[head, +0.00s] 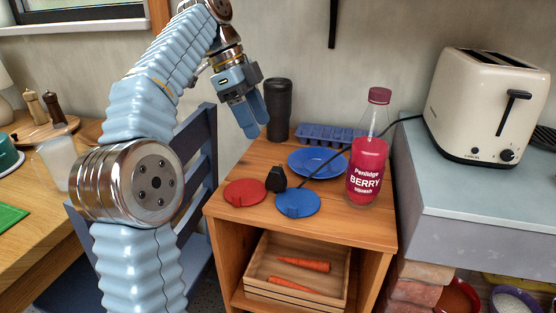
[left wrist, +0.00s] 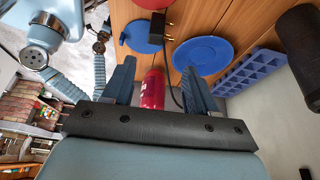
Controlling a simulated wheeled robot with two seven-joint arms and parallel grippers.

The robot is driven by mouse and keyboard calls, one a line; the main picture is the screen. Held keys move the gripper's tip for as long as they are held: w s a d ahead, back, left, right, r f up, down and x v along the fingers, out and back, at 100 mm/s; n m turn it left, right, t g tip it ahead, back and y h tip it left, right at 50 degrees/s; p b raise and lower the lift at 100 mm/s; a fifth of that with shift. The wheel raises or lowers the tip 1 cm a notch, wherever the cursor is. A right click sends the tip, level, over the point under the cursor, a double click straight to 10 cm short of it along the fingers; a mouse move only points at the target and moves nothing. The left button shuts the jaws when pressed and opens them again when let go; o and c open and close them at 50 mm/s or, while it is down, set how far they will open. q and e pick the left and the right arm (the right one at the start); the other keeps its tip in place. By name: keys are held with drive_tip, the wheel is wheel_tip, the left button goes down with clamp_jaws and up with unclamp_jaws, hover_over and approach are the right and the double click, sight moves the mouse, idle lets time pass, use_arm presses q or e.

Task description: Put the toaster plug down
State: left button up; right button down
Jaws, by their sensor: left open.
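The toaster plug (head: 277,179) is small and black. It sits on the wooden cabinet top (head: 241,207) between a red disc (head: 244,192) and a blue disc (head: 298,203); I cannot tell whether it touches the blue one. Its dark cord runs past the bottle to the toaster (head: 490,105). In the left wrist view the plug (left wrist: 157,24) shows its brass pins. My left gripper (head: 257,122) is open and empty, above and behind the plug, clear of it. Its two fingers (left wrist: 159,86) stand apart in the left wrist view. My right gripper is not clearly visible.
A berry squash bottle (head: 367,165) stands right of the plug. A blue plate (head: 318,162), blue ice tray (head: 325,133) and black tumbler (head: 278,110) are behind. A wooden box (head: 262,268) with carrots is below. A blue chair (head: 203,165) stands left.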

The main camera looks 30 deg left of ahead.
sight(273, 168)
use_arm(q)
drive_tip(key=b+x, duration=0.1)
drive_tip(key=x, duration=0.6)
drive_tip(key=shift+s+f+b, duration=0.1)
drive_tip(key=shift+s+b, duration=0.05)
drive_tip(key=shift+b, duration=0.25)
drive_tip(key=shift+s+b+x, duration=0.2)
drive_tip(key=shift+b+x, duration=0.1)
drive_tip(key=shift+x, duration=1.25)
drive_tip(key=shift+s+b+x, duration=0.15)
drive_tip(key=shift+b+x, duration=0.15)
drive_tip(key=shift+x, duration=1.25)
drive_tip(key=shift+a+f, duration=0.1)
drive_tip(key=shift+a, duration=0.05)
clamp_jaws()
